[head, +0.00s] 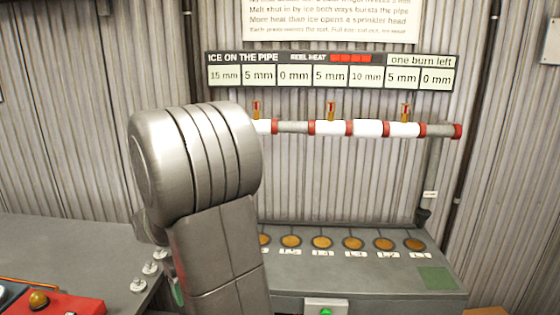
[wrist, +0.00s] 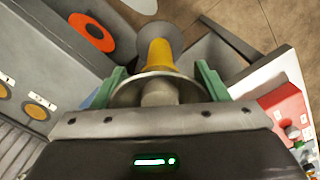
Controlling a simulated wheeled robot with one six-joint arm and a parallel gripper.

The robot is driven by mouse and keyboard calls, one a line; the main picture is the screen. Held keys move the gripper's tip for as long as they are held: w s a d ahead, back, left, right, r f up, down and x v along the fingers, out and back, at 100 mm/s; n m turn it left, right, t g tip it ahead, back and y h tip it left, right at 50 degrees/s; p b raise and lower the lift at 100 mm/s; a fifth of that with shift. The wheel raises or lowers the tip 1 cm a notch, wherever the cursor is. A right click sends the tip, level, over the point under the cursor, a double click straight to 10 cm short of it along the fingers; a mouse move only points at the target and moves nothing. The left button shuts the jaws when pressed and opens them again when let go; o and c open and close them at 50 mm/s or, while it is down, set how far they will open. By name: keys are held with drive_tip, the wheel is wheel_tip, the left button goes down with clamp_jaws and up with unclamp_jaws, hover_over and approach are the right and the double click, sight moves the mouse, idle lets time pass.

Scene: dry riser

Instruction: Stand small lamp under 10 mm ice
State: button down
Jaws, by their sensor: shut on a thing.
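In the wrist view my gripper (wrist: 160,82) has its green fingers on either side of a lamp (wrist: 160,55) with a silver disc and a yellow cone. It is shut on this lamp, clear of the bench pads. I cannot tell the lamp's size from this view. In the head view the board (head: 330,72) shows a 10 mm label (head: 366,78), third from the right. The iced pipe (head: 367,128) runs below it, white between red collars. Round orange pads (head: 353,243) lie in a row on the bench below. My arm hides the pipe's left part, and my gripper is out of sight there.
A green square (head: 436,278) marks the bench's right end. A green-lit button (head: 326,308) is at its front. At left stand a red box (head: 70,303) and small white pieces (head: 150,267).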

drive_tip(key=w+d+f+m, duration=0.4)
drive_tip(key=w+d+f, duration=0.1)
drive_tip(key=d+f, duration=0.4)
drive_tip(key=w+d+f+m, duration=0.5)
drive_tip(key=d+f, duration=0.5)
drive_tip(key=d, duration=0.2)
drive_tip(key=shift+w+f+m, duration=0.3)
drive_tip(key=shift+w, duration=0.1)
